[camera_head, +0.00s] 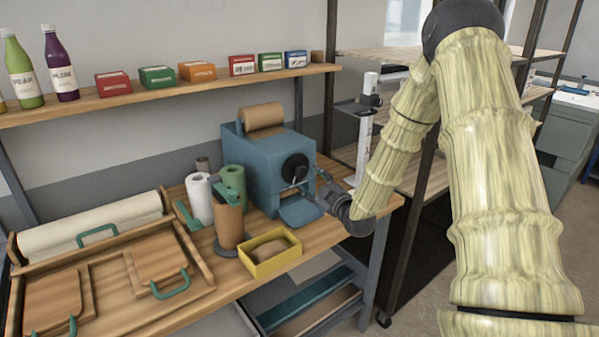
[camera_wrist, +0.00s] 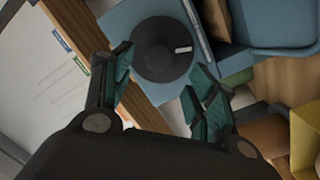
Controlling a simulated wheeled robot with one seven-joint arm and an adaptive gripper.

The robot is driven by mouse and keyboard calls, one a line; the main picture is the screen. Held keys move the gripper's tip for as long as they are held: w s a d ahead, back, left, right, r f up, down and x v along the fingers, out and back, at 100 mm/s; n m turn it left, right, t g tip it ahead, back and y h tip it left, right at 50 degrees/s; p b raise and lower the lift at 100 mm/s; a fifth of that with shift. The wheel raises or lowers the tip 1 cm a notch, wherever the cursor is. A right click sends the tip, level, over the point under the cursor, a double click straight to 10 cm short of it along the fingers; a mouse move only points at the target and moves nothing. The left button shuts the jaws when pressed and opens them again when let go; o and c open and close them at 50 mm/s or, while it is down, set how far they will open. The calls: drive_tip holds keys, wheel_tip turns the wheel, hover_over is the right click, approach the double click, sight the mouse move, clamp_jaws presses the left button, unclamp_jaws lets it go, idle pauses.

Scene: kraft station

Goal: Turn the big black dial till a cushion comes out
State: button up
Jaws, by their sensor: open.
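The big black dial (camera_head: 295,168) is on the front face of a blue box-shaped machine (camera_head: 262,150) with a roll of brown paper on top. In the wrist view the dial (camera_wrist: 162,48) is a round black disc with a short white mark on its right side. My gripper (camera_head: 302,182) is just in front of the dial in the head view. In the wrist view my gripper (camera_wrist: 155,80) is open, with its teal-padded fingers either side of the dial's lower part. I cannot tell whether they touch it. The blue tray (camera_head: 301,210) below the dial looks empty.
A yellow box (camera_head: 270,252) with something brown inside stands in front of the machine. Upright rolls, one brown (camera_head: 229,222), one white (camera_head: 199,199) and one green (camera_head: 233,180), stand left of it. A shelf (camera_head: 170,95) with bottles and small boxes runs above.

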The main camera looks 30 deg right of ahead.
sight(303, 174)
drive_tip(key=w, duration=0.2)
drive_tip(key=w+p, duration=0.1)
drive_tip(key=w, duration=0.3)
drive_tip(key=shift+w+d+p, duration=0.3)
drive_tip(key=shift+w+p, duration=0.05)
drive_tip(key=shift+a, duration=0.1)
drive_tip(key=c, duration=1)
